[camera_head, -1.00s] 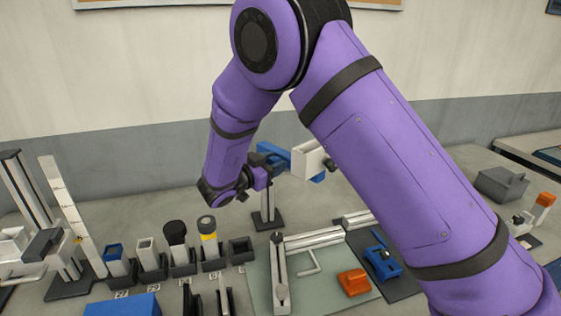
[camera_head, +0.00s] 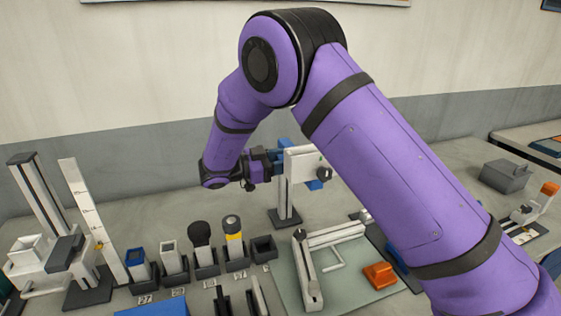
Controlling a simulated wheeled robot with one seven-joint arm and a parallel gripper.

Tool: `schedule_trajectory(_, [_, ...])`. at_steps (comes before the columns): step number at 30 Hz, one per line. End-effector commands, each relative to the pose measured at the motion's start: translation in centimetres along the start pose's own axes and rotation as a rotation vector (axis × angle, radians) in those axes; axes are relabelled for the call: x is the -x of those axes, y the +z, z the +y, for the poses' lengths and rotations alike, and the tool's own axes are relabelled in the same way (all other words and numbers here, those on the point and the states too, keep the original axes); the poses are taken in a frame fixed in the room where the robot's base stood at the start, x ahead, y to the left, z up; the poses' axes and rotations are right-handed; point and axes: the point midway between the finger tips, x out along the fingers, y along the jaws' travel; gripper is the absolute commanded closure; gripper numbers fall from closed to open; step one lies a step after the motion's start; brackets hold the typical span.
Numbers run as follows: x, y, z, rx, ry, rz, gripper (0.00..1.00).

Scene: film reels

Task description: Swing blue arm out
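A stand with a dark base and a pale post (camera_head: 285,195) is on the bench, just right of my gripper. Part of the blue arm (camera_head: 278,152) shows at the post's top. A white plate (camera_head: 301,163) with a dark knob (camera_head: 323,173) is in front and hides much of it. More blue (camera_head: 315,185) shows below the plate. My gripper (camera_head: 268,165) points right, with its dark finger end against or very near the blue part. Contact and finger spacing are too small to make out.
A row of dark holders (camera_head: 206,266) with several upright pieces stands front left, near a tall scale (camera_head: 92,215). A pale mat (camera_head: 340,289) with an orange block (camera_head: 380,275) lies front right. A grey box (camera_head: 504,176) is far right. Bench behind the holders is clear.

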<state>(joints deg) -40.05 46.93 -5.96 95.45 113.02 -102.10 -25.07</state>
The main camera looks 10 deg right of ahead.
Motion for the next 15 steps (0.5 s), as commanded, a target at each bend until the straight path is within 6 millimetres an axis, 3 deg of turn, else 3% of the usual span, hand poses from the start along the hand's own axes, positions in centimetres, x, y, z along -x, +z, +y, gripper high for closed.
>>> schedule_trajectory(8, [0.05,-0.04,-0.04,-0.001,0.000,0.000,1.00])
schedule_trajectory(9, [0.05,-0.04,-0.05,-0.002,0.000,0.000,0.56])
schedule_trajectory(12, [0.05,-0.04,-0.04,-0.001,-0.001,0.000,0.35])
schedule_trajectory(15, [0.04,-0.04,-0.04,-0.001,-0.001,0.000,0.35])
